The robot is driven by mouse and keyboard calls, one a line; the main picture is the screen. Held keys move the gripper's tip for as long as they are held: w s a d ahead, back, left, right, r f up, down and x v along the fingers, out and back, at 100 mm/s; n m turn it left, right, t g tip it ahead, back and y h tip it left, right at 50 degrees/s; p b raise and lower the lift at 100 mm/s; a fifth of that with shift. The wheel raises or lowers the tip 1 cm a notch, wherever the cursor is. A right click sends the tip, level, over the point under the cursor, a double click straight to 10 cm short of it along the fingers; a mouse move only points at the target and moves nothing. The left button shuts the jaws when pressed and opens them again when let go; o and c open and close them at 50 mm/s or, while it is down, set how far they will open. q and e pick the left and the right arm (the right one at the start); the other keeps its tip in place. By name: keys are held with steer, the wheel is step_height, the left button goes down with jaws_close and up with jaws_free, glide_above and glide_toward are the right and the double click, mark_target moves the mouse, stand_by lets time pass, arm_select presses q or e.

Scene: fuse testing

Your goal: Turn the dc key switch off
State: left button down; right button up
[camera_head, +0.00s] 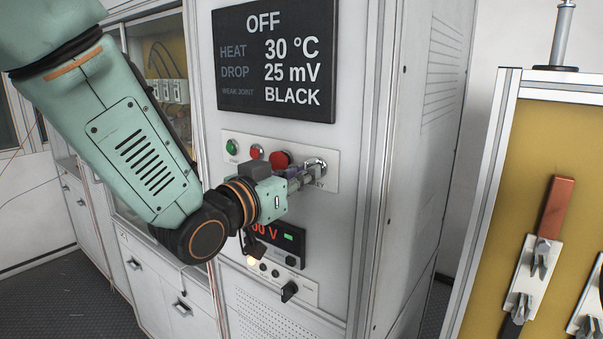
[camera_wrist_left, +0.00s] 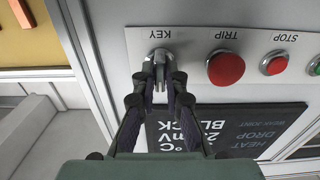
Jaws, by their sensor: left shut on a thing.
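The DC key switch (camera_wrist_left: 160,56) is a metal round lock labelled KEY on a light panel plate in the left wrist view. In the head view its silver ring (camera_head: 316,165) shows at the right end of the button row. My left gripper (camera_wrist_left: 159,85) is at the switch, its two fingers closed on the key's grey bow, which is mostly hidden between them. In the head view my left gripper (camera_head: 304,180) reaches the panel from the left and covers part of the switch. The display (camera_head: 275,60) reads OFF, 30 °C, 25 mV, BLACK. My right gripper is not in view.
A red TRIP button (camera_wrist_left: 226,68) sits close beside the key, with a smaller red STOP button (camera_wrist_left: 274,63) and a green button (camera_head: 232,147) further along. Below are a red-digit voltage meter (camera_head: 290,245) and a black knob (camera_head: 289,291). A yellow fuse board (camera_head: 520,190) stands at right.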

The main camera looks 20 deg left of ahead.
arm_select(q)
steer(key=c, duration=1.8)
jaws_free()
steer(key=o, duration=0.4)
steer(key=shift+w+d+f, duration=0.1)
steer(key=shift+w+f, duration=0.05)
steer(key=shift+w, duration=0.2)
steer(key=shift+s, duration=0.15)
steer(key=v, duration=0.7)
steer(key=shift+s, duration=0.2)
steer(key=shift+w, duration=0.1)
steer(key=shift+s, duration=0.2)
